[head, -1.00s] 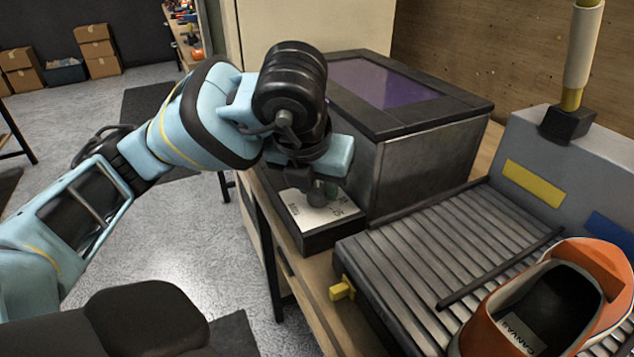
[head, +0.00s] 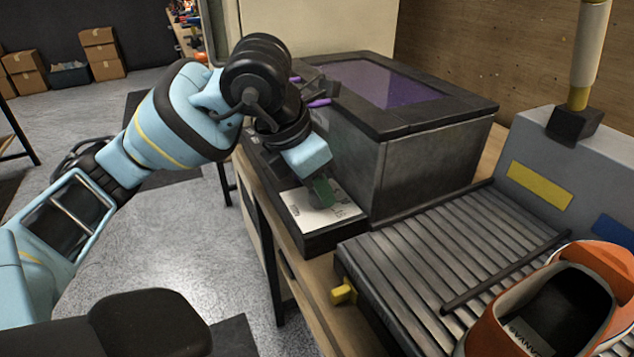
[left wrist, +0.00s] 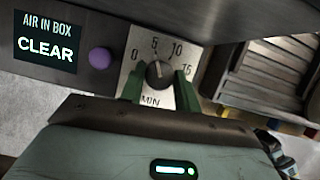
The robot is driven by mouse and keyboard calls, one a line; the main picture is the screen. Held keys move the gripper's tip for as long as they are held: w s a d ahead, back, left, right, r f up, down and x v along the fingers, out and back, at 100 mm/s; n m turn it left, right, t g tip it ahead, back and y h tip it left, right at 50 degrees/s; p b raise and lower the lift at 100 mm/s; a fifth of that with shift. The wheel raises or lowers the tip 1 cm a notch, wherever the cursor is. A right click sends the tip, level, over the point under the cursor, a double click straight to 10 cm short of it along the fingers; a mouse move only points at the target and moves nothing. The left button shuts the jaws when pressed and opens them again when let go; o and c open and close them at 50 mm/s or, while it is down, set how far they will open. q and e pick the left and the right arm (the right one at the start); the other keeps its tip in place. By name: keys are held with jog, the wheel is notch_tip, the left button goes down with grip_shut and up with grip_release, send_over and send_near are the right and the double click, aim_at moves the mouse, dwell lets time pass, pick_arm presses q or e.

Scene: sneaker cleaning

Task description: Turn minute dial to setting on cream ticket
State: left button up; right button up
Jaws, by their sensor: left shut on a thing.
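The minute dial (left wrist: 158,75) is a dark round knob on a pale plate (left wrist: 148,58) marked 0, 5, 10, 15 and MIN. Its pointer mark appears to face up near the 5; the exact setting is hard to tell. My left gripper (head: 322,191) is over this plate on the black front ledge of the box, and its green fingers lie on both sides of the knob, shut on it. In the head view the gripper hides the knob. No ticket with a readable setting shows. My right gripper is out of view.
A display (left wrist: 46,45) reads AIR IN BOX, CLEAR, beside a purple button (left wrist: 100,57). The grey box (head: 425,160) with a purple window stands behind the ledge.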

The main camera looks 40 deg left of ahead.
pick_arm(q)
jog(key=shift+m, duration=0.3)
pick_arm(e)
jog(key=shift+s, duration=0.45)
pick_arm(q)
jog(key=o, duration=1)
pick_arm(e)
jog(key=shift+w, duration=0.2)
pick_arm(q)
jog(key=shift+r, duration=0.1)
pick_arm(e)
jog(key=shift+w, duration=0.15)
